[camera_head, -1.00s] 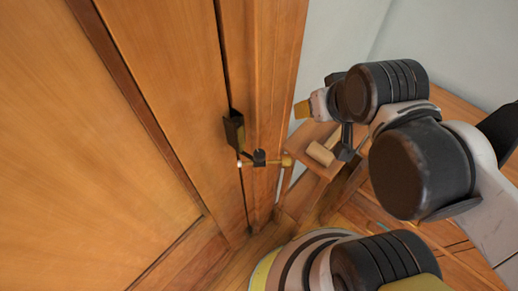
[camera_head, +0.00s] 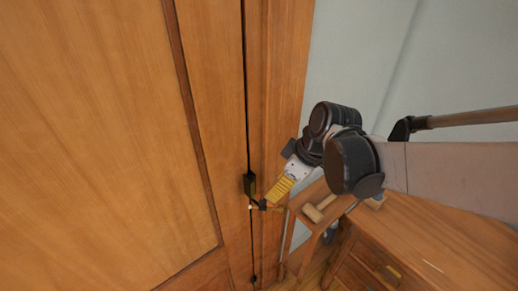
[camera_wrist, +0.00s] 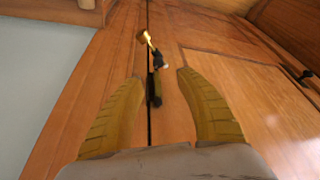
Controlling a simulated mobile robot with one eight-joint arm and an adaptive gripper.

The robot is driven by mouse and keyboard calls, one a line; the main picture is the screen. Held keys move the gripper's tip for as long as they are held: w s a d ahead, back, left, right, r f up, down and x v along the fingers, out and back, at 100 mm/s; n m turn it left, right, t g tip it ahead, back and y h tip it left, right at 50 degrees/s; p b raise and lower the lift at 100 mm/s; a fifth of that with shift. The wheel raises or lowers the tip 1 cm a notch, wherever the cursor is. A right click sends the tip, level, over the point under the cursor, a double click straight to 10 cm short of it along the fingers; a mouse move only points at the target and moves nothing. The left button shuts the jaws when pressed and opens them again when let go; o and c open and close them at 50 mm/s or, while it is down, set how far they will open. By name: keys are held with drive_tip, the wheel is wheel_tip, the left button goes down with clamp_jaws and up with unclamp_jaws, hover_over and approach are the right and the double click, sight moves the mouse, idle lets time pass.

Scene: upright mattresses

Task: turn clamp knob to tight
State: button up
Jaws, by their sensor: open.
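The clamp (camera_head: 250,184) is a small dark bracket at the seam between the wooden door panel and its frame, with a thin bar and brass-coloured end pieces. In the wrist view the clamp (camera_wrist: 155,88) lies between and beyond my fingers, with a shiny brass knob (camera_wrist: 146,37) at its far end. My gripper (camera_head: 274,198) has ribbed yellow fingers and points down-left at the clamp's bar. In the wrist view my gripper (camera_wrist: 160,76) is spread open with nothing held. In the head view the fingers partly cover the brass end, so contact cannot be told.
A wooden mallet (camera_head: 318,208) lies on a small wooden stand right of the door frame. A wooden drawer cabinet (camera_head: 430,245) fills the lower right. A pale wall (camera_head: 360,60) is behind. The large door panel (camera_head: 90,130) fills the left.

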sight(264, 201)
drive_tip(key=b+x, duration=0.2)
drive_tip(key=x, duration=0.8)
drive_tip(key=shift+w+d+f, duration=0.1)
drive_tip(key=shift+w+f, duration=0.05)
drive_tip(key=shift+w, duration=0.1)
clamp_jaws()
